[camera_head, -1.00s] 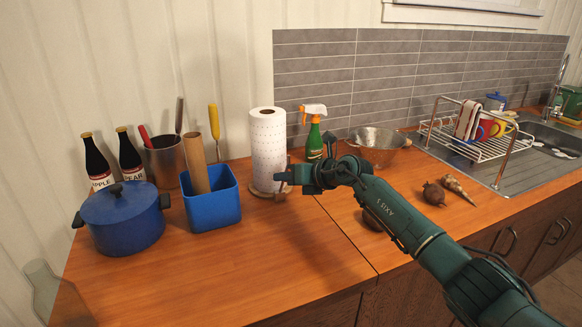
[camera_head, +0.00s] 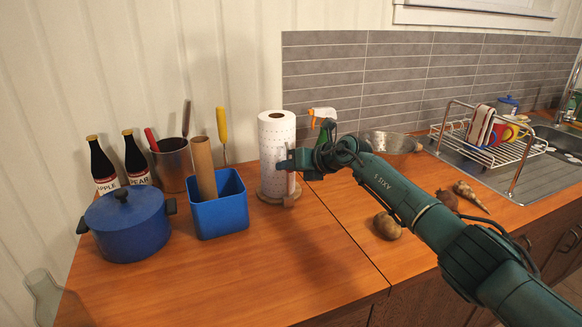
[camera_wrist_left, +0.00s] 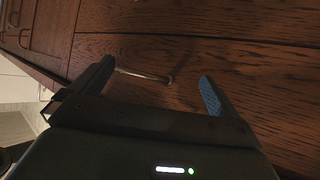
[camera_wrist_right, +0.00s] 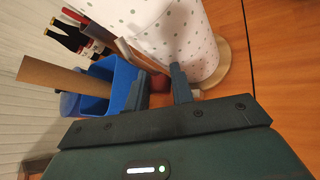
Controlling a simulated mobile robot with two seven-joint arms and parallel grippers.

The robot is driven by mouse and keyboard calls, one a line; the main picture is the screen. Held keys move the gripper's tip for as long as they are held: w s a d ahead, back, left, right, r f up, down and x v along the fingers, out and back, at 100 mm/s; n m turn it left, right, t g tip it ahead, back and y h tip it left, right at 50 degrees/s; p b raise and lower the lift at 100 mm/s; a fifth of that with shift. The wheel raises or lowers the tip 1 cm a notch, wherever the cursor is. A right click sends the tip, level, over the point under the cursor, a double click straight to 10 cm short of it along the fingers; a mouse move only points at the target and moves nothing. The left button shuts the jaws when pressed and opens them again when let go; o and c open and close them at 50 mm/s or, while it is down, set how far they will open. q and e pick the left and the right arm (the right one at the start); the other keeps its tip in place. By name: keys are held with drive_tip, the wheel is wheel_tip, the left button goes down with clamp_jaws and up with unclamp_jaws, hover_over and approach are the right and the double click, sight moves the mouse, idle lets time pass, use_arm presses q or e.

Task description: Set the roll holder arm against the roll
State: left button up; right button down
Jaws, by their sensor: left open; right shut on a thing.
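The white spotted paper roll (camera_head: 277,135) stands upright on a round wooden base (camera_head: 272,197). My right gripper (camera_head: 287,161) is at the roll's front right side, about mid-height. It is shut on the roll holder arm, which shows as a brown piece (camera_head: 291,184) below the fingers and as a reddish-brown piece between them in the right wrist view (camera_wrist_right: 160,82). Whether the holder arm touches the roll is hard to tell. The roll (camera_wrist_right: 180,35) is just beyond the fingers there. My left gripper (camera_wrist_left: 155,88) is open and empty, in front of dark wooden cabinet fronts.
A blue bin (camera_head: 220,208) with a cardboard tube (camera_head: 204,168) and a blue pot (camera_head: 126,225) stand left of the roll. The front counter is clear.

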drive_tip(key=shift+s+a+f, duration=0.2)
drive_tip(key=shift+a, duration=0.15)
drive_tip(key=c, duration=1.6)
unclamp_jaws()
drive_tip(key=o, duration=0.3)
drive_tip(key=shift+w, duration=0.15)
drive_tip(key=shift+d+r, duration=0.1)
drive_tip(key=shift+d, duration=0.15)
drive_tip(key=shift+d+r, duration=0.15)
drive_tip(key=v, duration=1.2)
drive_tip(key=shift+s+b, duration=0.35)
drive_tip(key=shift+s, duration=0.05)
